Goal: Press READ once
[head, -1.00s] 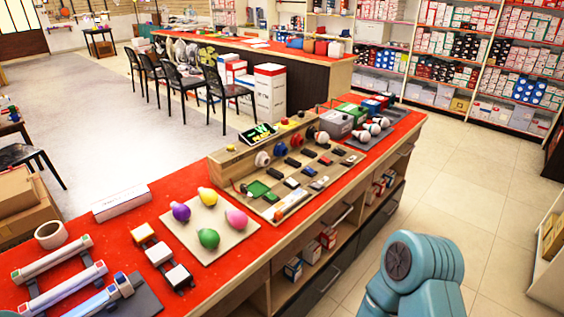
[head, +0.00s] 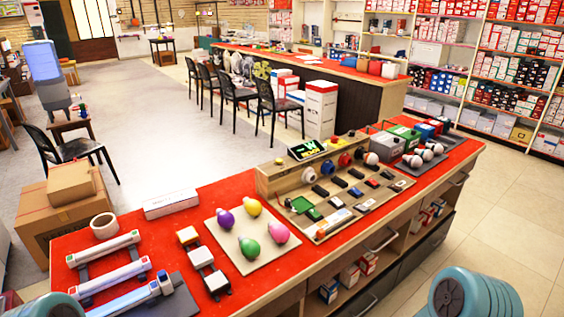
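A wooden test board (head: 388,204) with several knobs, switches and small modules sits on the red-topped counter, right of the middle in the head view. A small dark display (head: 306,150) with glowing green marks stands at its back edge. A green module (head: 303,205) lies at the board's left end. Any READ label is too small to make out, so I cannot tell which part is READ. Neither of my grippers is in view; only teal parts of my arms show at the bottom corners.
The red counter (head: 130,222) also bears a board of coloured bulbs (head: 247,262), tube lamps (head: 110,277), a tape roll (head: 103,225) and boxed units (head: 400,139). Cardboard boxes (head: 60,222) and chairs stand behind it. Clear tiled floor (head: 515,225) lies to the right.

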